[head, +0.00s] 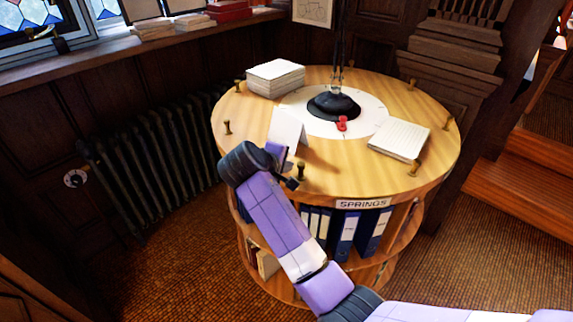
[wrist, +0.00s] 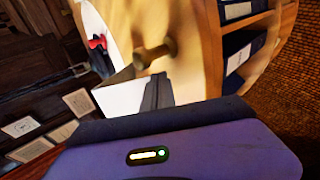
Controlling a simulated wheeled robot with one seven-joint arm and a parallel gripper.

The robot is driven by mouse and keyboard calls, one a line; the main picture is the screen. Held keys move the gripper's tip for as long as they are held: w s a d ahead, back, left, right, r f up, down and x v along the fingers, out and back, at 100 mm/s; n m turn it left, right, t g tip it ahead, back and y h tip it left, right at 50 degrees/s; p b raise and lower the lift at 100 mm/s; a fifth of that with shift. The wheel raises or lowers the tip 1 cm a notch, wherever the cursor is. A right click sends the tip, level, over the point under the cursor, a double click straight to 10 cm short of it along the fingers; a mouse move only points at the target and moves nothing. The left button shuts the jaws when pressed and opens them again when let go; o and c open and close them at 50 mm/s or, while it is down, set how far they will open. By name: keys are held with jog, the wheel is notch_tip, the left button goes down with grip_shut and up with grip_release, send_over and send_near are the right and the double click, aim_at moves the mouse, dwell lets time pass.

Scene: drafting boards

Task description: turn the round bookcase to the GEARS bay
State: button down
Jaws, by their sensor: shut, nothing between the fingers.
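The round bookcase (head: 365,165) stands in the middle of the head view, with a light wooden top and shelves below. A label reading SPRINGS (head: 363,204) is on its near rim, above blue and white binders (head: 345,235). I see no GEARS label. Several brass pegs stand around the top's edge. My gripper (head: 292,183) is shut and empty at the near left rim, close to one brass peg (head: 300,170). In the wrist view the fingers (wrist: 158,90) are beside that peg (wrist: 154,54); I cannot tell whether they touch it.
On top are a white folded card (head: 287,128), a paper stack (head: 275,78), a notepad (head: 400,139) and a white disc with a black lamp base (head: 334,106) and red pointer (head: 342,123). A radiator (head: 150,160) stands left, wooden steps (head: 525,185) right.

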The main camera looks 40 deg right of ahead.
aim_at(305, 180)
jog(key=shift+s, duration=0.1)
jog(key=shift+s+d+r+p, duration=0.1)
jog(key=shift+s+d+p, duration=0.1)
jog(key=shift+s+p, duration=0.3)
jog(key=shift+n, duration=0.3)
jog(key=s+p, duration=0.1)
jog(key=s+d+p, duration=0.1)
jog(key=s+p, duration=0.1)
jog(key=s, duration=0.1)
jog(key=shift+d, duration=0.4)
jog(key=shift+s+d+t, duration=0.1)
jog(key=shift+s+t, duration=0.1)
jog(key=shift+t, duration=0.1)
jog(key=shift+n+t+y, duration=0.3)
jog(key=shift+n+t, duration=0.1)
jog(key=shift+n, duration=0.1)
jog(key=shift+s+d+p, duration=0.45)
jog(key=shift+s+p, duration=0.05)
jog(key=shift+s, duration=0.35)
jog(key=shift+s+d+p, duration=0.45)
jog(key=shift+s+d, duration=0.05)
jog(key=shift+s, duration=0.3)
jog(key=shift+s+d+p, duration=0.45)
jog(key=shift+s+p, duration=0.05)
jog(key=shift+s, duration=0.35)
